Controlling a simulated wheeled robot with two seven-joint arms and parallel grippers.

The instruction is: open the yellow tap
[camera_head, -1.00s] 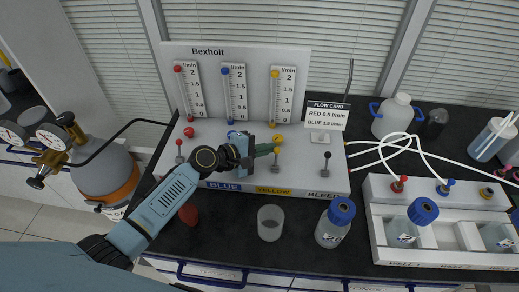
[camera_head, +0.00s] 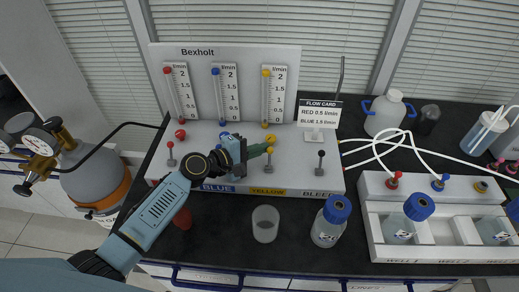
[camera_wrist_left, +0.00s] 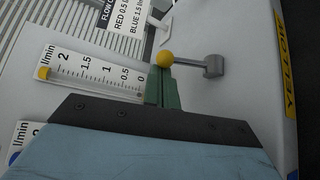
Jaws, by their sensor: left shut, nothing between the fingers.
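The yellow tap has a yellow ball knob (camera_head: 271,139) on a grey lever above the YELLOW label on the white panel. In the left wrist view its knob (camera_wrist_left: 165,58) stands just beyond my fingertips, and its grey stem runs right to the pivot. My left gripper (camera_head: 268,148) is shut and empty, its green fingers together. The fingertips are right at the knob, on its near side; I cannot tell whether they touch it. The yellow flow tube (camera_head: 266,98) stands behind, its float unclear. My right gripper is not in view.
The red tap (camera_head: 171,160) is left of my gripper and the black bleed tap (camera_head: 321,160) is right of it. A flow card (camera_head: 319,113) stands behind. A beaker (camera_head: 265,224) and a blue-capped bottle (camera_head: 331,222) stand in front of the panel.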

